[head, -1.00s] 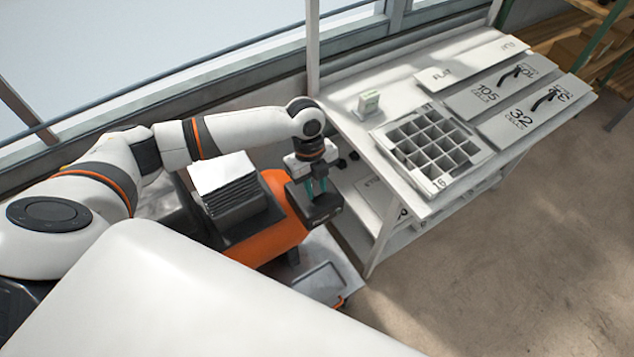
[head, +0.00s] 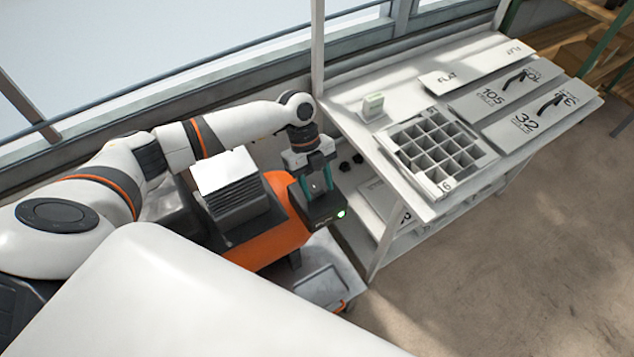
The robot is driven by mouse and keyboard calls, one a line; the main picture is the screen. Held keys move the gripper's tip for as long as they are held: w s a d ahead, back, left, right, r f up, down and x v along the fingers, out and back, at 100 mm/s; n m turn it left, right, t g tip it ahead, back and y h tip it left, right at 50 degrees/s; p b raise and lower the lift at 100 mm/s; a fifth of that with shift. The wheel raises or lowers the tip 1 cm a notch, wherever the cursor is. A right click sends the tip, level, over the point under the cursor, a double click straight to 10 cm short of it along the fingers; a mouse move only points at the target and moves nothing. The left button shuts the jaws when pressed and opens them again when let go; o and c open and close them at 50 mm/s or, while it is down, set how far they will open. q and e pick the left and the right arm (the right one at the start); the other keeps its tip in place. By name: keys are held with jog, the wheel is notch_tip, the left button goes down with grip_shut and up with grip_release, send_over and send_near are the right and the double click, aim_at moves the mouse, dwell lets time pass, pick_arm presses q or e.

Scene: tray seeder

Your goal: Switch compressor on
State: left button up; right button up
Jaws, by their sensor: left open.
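The compressor (head: 268,244) is an orange tank with a black finned, white-topped block on it, below my left arm. A black switch box (head: 326,208) sits at its right end, and a small green light (head: 341,214) glows on the box's right corner. My left gripper (head: 318,192) points down at the top of the switch box, with its teal fingers apart. The fingertips are at or just above the box; I cannot tell whether they touch it. My right gripper is not in view.
A white table (head: 364,141) to the right holds a celled tray (head: 440,151), a small pale box (head: 373,105) and flat plates marked 105 (head: 492,97) and 32 (head: 527,122). A lower shelf (head: 385,208) is beside the compressor. Open floor (head: 500,270) lies at the lower right.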

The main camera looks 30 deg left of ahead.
pick_arm(q)
jog(key=shift+w+a+r+b, duration=0.2)
jog(key=shift+a+r+b, duration=0.1)
jog(key=shift+r, duration=0.2)
jog(key=b+v, duration=0.3)
jog(key=v, duration=0.8)
jog(key=shift+d, duration=0.15)
